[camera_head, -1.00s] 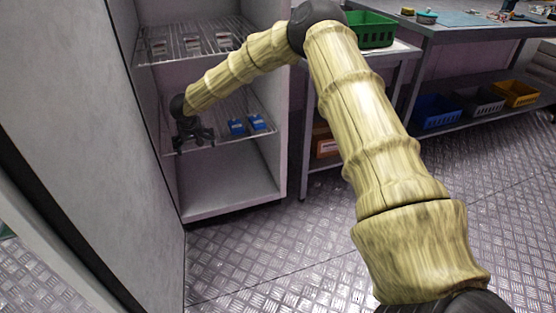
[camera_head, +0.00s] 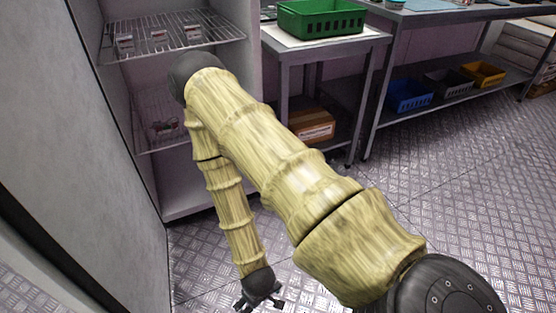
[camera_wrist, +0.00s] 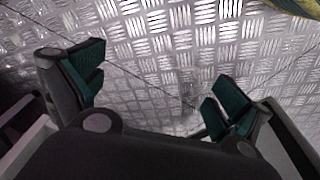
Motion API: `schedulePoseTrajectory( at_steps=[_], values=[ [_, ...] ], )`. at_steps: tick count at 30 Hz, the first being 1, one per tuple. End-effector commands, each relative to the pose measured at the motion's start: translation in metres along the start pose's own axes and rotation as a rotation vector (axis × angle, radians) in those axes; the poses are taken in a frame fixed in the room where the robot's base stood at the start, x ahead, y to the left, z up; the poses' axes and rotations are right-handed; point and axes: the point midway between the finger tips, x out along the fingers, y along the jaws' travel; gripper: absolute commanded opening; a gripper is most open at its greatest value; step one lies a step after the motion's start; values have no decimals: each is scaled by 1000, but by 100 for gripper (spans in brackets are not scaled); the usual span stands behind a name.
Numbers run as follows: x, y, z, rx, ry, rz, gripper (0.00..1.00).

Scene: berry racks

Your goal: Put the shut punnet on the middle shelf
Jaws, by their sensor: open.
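My gripper (camera_head: 260,297) is low over the metal floor, in front of the open cabinet and well away from its shelves. In the wrist view my gripper (camera_wrist: 155,88) has its teal-padded fingers wide apart, with only floor plate between them. A small clear punnet (camera_head: 163,128) with some red showing sits at the left of the wire shelf (camera_head: 150,148) under the top rack. I cannot tell whether its lid is shut. My arm hides the right part of that shelf, where the blue-labelled packs stood.
Several labelled punnets (camera_head: 158,37) stand on the top wire rack (camera_head: 205,43). A green crate (camera_head: 322,20) is on the side table (camera_head: 327,42) to the right. Blue (camera_head: 408,95), grey and yellow bins sit under the bench. The floor (camera_head: 430,190) at right is clear.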

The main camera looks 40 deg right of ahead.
Motion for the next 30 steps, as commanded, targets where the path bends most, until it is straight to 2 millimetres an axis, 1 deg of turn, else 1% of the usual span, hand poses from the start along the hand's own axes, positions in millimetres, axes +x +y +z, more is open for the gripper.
schedulePoseTrajectory(
  at_steps=[1, 3, 6, 7, 10, 23, 24, 26, 30],
  values=[
    [-8, 1, 26, -1, -39, -15, 100],
    [-17, 3, 53, 12, -80, -35, 100],
    [-26, 4, 77, 24, -122, -52, 100],
    [-28, 4, 82, 28, -129, -54, 100],
    [-31, 4, 88, 33, -140, -60, 100],
    [-30, 4, 87, 34, -139, -60, 100],
    [-30, 4, 87, 34, -139, -60, 96],
    [-30, 4, 87, 34, -139, -60, 85],
    [-30, 4, 86, 34, -139, -60, 60]
  ],
)
